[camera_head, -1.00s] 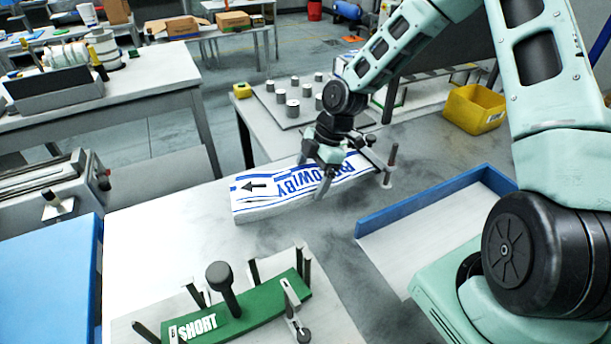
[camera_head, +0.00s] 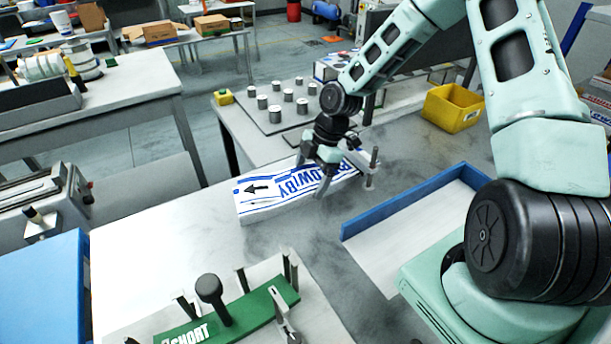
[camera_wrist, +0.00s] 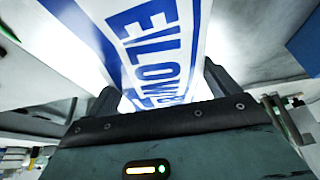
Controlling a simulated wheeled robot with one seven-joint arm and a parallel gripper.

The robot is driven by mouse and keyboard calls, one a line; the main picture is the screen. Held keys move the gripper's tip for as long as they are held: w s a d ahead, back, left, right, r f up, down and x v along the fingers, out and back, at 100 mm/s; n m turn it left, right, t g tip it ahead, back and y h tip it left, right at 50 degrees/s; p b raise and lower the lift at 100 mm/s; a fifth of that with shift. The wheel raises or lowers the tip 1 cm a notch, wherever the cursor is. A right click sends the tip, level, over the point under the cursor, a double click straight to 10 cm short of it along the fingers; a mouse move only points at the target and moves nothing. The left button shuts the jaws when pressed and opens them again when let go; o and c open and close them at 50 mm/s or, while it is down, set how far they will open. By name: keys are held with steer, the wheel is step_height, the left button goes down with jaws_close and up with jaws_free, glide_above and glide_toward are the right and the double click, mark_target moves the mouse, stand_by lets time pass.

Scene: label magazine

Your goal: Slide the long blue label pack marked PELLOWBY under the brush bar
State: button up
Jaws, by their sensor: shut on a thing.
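The long label pack (camera_head: 258,203) is white with blue lettering and stripes, partly covered by my gripper. It lies on the grey bench with its black arrow end toward the left. My gripper (camera_head: 313,178) is shut across the pack, a finger on each side. The pack's lettering also shows in the wrist view (camera_wrist: 150,45), running between the fingers. At the pack's right end is a short bar with upright posts (camera_head: 373,165), perhaps the brush bar. My gripper partly hides it, and I cannot tell how far the pack reaches under it.
A green pack marked SHORT (camera_head: 262,303) sits among posts at the front, with a black knob (camera_head: 209,288) above it. A blue-edged tray (camera_head: 400,205) lies to the right. A yellow bin (camera_head: 452,107) and metal cylinders (camera_head: 275,113) stand behind.

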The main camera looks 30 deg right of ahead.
steer(key=shift+d, duration=0.1)
steer(key=o, duration=1.3)
steer(key=shift+o, duration=0.2)
steer(key=b+v, duration=0.1)
steer(key=v, duration=1.6)
steer(key=shift+d+r, duration=0.15)
steer(key=m+g+h, duration=0.1)
glide_above(314, 185)
steer(key=s+a+m+h, duration=0.2)
steer(key=s+a, duration=0.4)
steer(key=a, duration=0.3)
steer(key=s+a+r+m, duration=0.1)
steer(key=s+a+m, duration=0.2)
steer(key=s, duration=0.6)
steer(key=s+a+r+m+t, duration=0.1)
steer(key=s+a+m, duration=0.3)
steer(key=s, duration=0.5)
steer(key=shift+a+h, duration=0.4)
steer(key=shift+a, duration=0.05)
